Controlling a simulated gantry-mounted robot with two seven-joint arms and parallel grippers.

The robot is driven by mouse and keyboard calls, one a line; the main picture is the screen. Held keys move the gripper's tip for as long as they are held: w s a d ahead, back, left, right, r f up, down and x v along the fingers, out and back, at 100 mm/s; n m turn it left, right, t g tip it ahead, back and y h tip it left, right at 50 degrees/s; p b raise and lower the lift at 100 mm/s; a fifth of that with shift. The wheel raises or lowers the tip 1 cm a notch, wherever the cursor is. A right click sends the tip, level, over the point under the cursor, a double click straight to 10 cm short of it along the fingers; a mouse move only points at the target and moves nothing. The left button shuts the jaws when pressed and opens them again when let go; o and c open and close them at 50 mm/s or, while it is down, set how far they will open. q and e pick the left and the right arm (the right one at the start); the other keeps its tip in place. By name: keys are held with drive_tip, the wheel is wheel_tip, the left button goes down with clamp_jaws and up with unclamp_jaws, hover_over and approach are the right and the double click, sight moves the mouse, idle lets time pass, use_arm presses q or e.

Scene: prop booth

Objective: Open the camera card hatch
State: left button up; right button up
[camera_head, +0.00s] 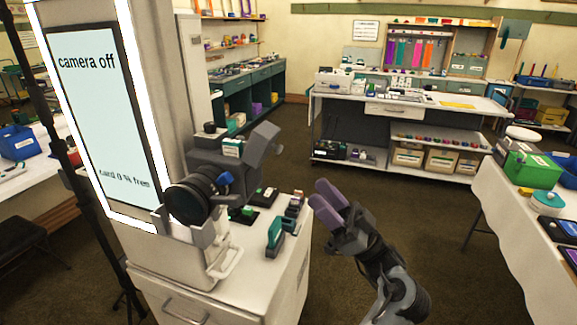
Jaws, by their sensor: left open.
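The camera (232,163) is a dark grey body with a black lens (190,200) facing the lower left. It stands on a white mount on the white cabinet, beside the lit screen (105,120), which reads "camera off" and "card 0 % free". I cannot make out the card hatch on the camera. My left gripper (328,203), with purple finger pads, is open to the right of the cabinet. It is apart from the camera, and nothing shows between its fingers. My right gripper is not in view.
Small green and black items, including a green-topped holder (275,232), stand on the cabinet between the camera and my gripper. A white table (520,225) with a green box (530,170) is at the right. Open floor lies behind my gripper.

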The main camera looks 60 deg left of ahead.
sight(266, 147)
use_arm(q)
drive_tip(key=p+x, duration=0.8)
drive_tip(key=x, duration=0.2)
drive_tip(key=shift+c, duration=0.2)
clamp_jaws()
